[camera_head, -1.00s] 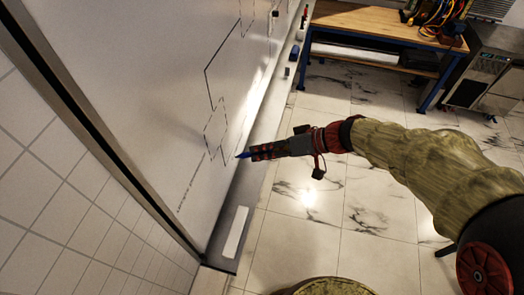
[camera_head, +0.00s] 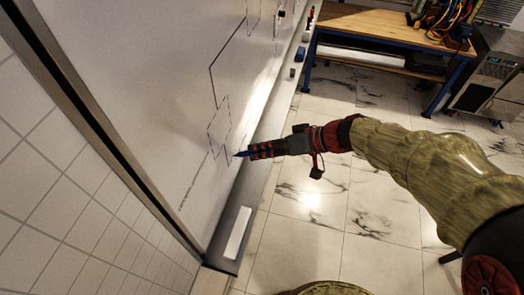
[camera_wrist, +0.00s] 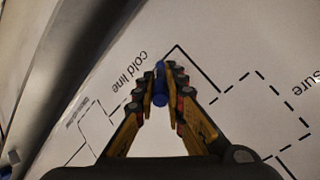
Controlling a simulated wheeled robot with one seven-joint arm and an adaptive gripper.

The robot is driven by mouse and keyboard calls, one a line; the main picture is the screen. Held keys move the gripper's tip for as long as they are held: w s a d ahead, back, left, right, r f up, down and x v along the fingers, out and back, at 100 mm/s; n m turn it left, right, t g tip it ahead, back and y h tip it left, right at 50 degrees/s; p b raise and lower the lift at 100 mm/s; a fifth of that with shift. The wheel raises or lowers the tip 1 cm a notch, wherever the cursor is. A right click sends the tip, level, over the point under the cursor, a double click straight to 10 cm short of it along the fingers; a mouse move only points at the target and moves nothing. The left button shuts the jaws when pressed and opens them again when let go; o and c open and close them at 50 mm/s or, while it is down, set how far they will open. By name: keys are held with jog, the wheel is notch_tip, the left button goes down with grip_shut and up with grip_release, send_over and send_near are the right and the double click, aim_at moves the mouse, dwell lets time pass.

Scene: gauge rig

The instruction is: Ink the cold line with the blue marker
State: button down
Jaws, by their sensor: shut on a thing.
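The blue marker (camera_head: 242,154) is held in my gripper (camera_head: 254,152), its tip pointing left at the whiteboard (camera_head: 150,110). In the wrist view the marker (camera_wrist: 160,88) stands between the two fingers, which are shut on it. The "cold line" label (camera_wrist: 130,70) is printed on the board just left of the marker. Dashed black line segments run beside the label, and a solid black line (camera_wrist: 198,70) lies right of the marker. The gripper is close to the board's lower edge, right of a dashed outline (camera_head: 219,124). I cannot tell whether the tip touches the board.
A grey ledge (camera_head: 245,205) runs along the board's foot, with a white block (camera_head: 238,232) on its near end and small items, one blue (camera_head: 299,54), farther along. A wooden workbench (camera_head: 385,35) with cables stands at the back.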

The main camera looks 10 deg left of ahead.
jog(key=w+d+b, duration=0.1)
jog(key=w+b, duration=0.7)
jog(key=w, duration=0.5)
jog(key=shift+w+b, duration=0.3)
jog(key=shift+w, duration=0.1)
dwell(0.9)
jog(key=shift+d+b, duration=0.1)
jog(key=shift+b, duration=0.25)
jog(key=shift+s, duration=0.15)
